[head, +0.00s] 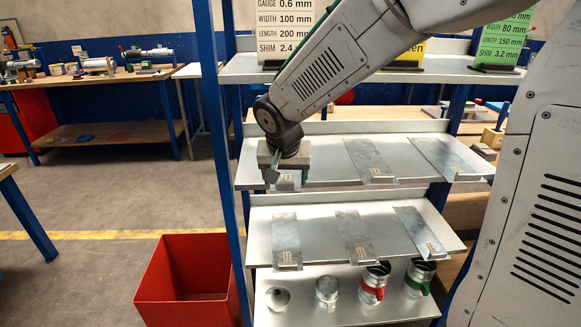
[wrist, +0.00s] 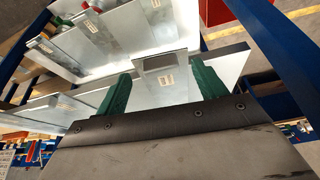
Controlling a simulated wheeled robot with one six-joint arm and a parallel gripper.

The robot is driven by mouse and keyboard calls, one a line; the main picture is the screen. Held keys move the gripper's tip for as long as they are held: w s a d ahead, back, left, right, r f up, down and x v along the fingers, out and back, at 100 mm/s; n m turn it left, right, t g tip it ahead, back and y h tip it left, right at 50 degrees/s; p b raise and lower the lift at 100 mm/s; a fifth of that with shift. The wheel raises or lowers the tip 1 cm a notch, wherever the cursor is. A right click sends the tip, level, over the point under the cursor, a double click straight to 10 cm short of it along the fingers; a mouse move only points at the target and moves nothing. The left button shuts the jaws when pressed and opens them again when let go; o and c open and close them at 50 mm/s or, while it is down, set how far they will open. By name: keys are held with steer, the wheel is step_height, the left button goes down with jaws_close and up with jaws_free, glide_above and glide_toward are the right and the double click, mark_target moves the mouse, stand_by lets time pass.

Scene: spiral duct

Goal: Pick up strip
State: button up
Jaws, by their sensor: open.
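Three flat metal strips lie on the upper sloped shelf (head: 325,176): a left strip (head: 288,182), a middle strip (head: 369,160) and a right strip (head: 446,158). My gripper (head: 274,178) is low over the left strip and hides most of it. In the wrist view, my gripper's green fingers (wrist: 159,72) are apart. A strip with a bent end and a small label (wrist: 158,66) shows between them. I cannot tell whether the fingers touch it. Three more strips, left (head: 286,240), middle (head: 350,241) and right (head: 417,230), lie on the shelf below.
The bottom shelf (head: 330,312) holds several metal duct pieces, one with a red band (head: 373,284) and one with a green band (head: 418,278). A blue post (head: 222,150) stands left of my gripper. A red bin (head: 187,280) is on the floor. Spec signs (head: 284,25) stand above.

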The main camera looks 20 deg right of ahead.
steer(key=shift+x, duration=0.85)
steer(key=c, duration=1.2)
steer(key=shift+r, duration=0.1)
